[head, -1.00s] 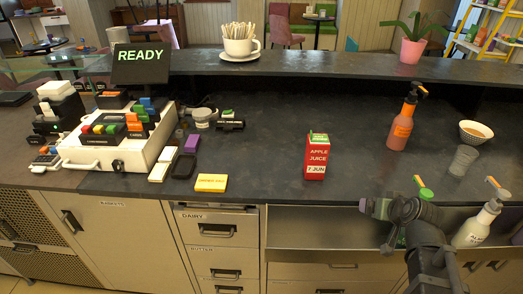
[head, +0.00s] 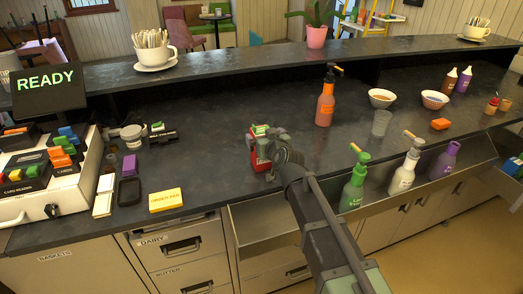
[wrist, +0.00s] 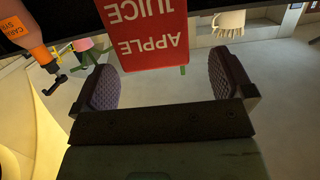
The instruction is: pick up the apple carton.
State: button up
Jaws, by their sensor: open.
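The apple carton (head: 256,151), a red box with a green and white top, stands upright on the dark counter. My gripper (head: 284,152) is at its right side and hides part of it in the head view. In the wrist view the carton (wrist: 150,32) appears upside down, its "APPLE JUICE" lettering facing the camera. My gripper (wrist: 162,82) is open there, with one ribbed pad on each side of the carton. Gaps show between the pads and the carton, so it is not clamped.
An orange bottle (head: 325,103) stands behind and right of the carton, with a clear cup (head: 381,123) farther right. Pump bottles, one green (head: 353,190), stand along the front edge.

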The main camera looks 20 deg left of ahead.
aim_at(262, 130)
jog(key=x, duration=0.4)
jog(key=shift+w+f+b, duration=0.1)
jog(key=shift+w+b, duration=0.25)
jog(key=shift+w, duration=0.1)
jog(key=shift+s, duration=0.1)
jog(key=c, duration=1.8)
